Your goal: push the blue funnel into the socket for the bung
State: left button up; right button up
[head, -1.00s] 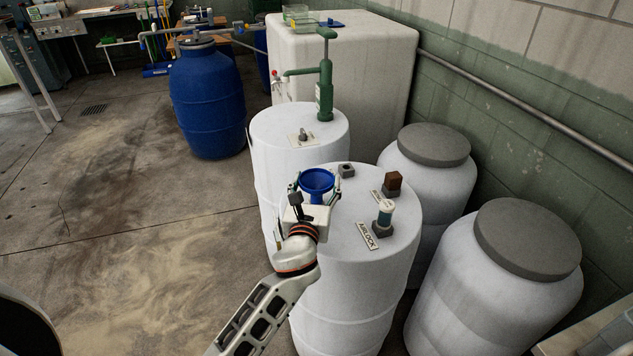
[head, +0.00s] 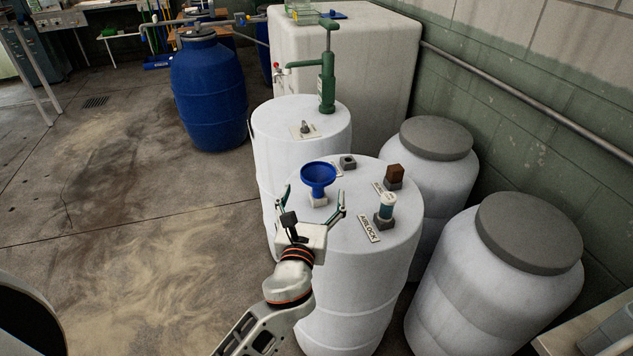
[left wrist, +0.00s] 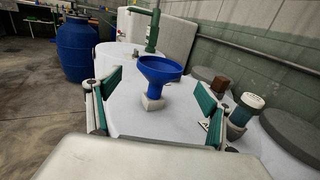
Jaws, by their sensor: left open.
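The blue funnel (head: 318,176) stands upright with its spout end at a pale block (head: 317,201) on the white drum's top (head: 345,225). Whether the spout is inside the block or only on it I cannot tell. My left gripper (head: 315,200) is open and empty, its fingers apart on the near side of the funnel. In the left wrist view the funnel (left wrist: 161,70) stands upright beyond and between the open fingers, not touching them. A brown block, perhaps the bung (head: 394,173), sits on a grey socket at the right. My right gripper is not in view.
An empty grey socket (head: 347,161) is behind the funnel. The airlock (head: 387,206) stands in a grey socket by its label (head: 369,229). A second white drum with a green pump (head: 327,80) is behind. Grey-lidded drums (head: 530,232) stand close at the right. The left floor is clear.

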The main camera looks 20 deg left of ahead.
pick_arm(q)
jog(key=shift+s+d, duration=0.15)
jog(key=shift+s, duration=0.95)
jog(key=shift+s+d, duration=0.15)
jog(key=shift+s, duration=0.9)
jog(key=shift+a, duration=0.1)
jog(key=s+a+f+n+g+y, duration=0.1)
jog(key=s+a+f+n+g, duration=0.45)
jog(key=s+a+n, duration=0.65)
jog(key=s+a+f+n+g+y, duration=0.1)
jog(key=s+a+f+n+g, duration=0.5)
jog(key=s+n, duration=0.65)
jog(key=w+d+f+n+t+h, duration=0.2)
jog(key=d+f+h, duration=0.1)
jog(key=d+f, duration=0.4)
jog(key=w+d+f+n+t+h, duration=0.2)
jog(key=d+f+n+h, duration=0.1)
jog(key=d+f, duration=0.5)
jog(key=shift+w+d+h, duration=0.2)
jog(key=shift+d+h, duration=0.25)
jog(key=shift+h, duration=0.25)
jog(key=shift+d+n+t, duration=0.1)
jog(key=shift+n+t, duration=0.15)
